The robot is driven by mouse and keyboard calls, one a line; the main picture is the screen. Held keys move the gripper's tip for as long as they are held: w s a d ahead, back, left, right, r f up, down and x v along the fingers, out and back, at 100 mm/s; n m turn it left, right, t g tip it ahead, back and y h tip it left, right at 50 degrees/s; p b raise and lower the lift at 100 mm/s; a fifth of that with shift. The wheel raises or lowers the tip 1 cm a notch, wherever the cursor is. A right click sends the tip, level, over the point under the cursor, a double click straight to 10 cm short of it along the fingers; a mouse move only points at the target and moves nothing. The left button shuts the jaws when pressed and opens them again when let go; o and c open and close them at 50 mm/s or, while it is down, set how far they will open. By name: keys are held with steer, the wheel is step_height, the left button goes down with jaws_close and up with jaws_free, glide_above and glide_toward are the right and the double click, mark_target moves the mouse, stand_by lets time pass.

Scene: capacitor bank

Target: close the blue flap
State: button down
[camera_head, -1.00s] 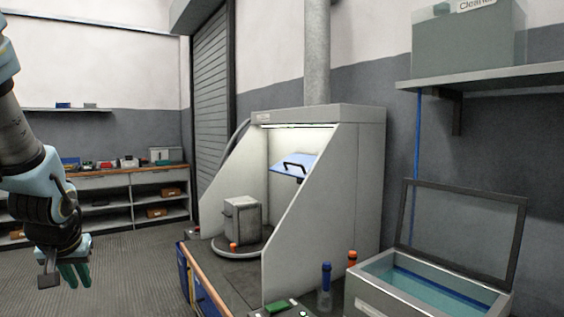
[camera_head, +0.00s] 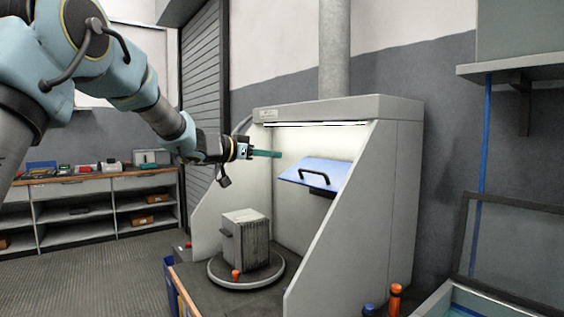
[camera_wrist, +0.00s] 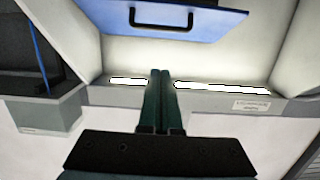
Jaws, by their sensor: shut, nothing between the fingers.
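The blue flap (camera_head: 315,173) is a flat panel with a black bar handle (camera_head: 315,179), inside the lit grey hood. It sticks out tilted from the hood's back wall, so it stands open. In the wrist view the flap (camera_wrist: 170,24) is at the top, with its handle (camera_wrist: 160,18) near the upper edge. My gripper (camera_head: 279,154) reaches into the hood's opening from the left, left of the flap and slightly above it, apart from it. In the wrist view its green fingers (camera_wrist: 157,75) are together and empty, pointing toward the flap without visible contact.
The hood's sloped right side wall (camera_head: 350,215) stands close to the flap. A grey box (camera_head: 246,240) sits on a round turntable (camera_head: 222,277) below. Orange and blue-capped bottles (camera_head: 395,298) and an open-lidded tank (camera_head: 470,300) are at the lower right.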

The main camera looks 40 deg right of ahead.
steer(key=p, duration=0.2)
glide_toward(309, 172)
steer(key=d+r, duration=0.4)
steer(key=d+f, duration=0.3)
steer(key=shift+s+f+p, duration=0.2)
steer(key=shift+f+p, duration=0.05)
steer(key=shift+p, duration=0.05)
steer(key=shift+a+f, duration=0.1)
steer(key=shift+f, duration=0.05)
steer(key=shift+f+h+b, duration=0.3)
steer(key=shift+f+b, duration=0.15)
steer(key=shift+b, duration=0.75)
steer(key=shift+f+b, duration=0.3)
steer(key=shift+b, duration=0.3)
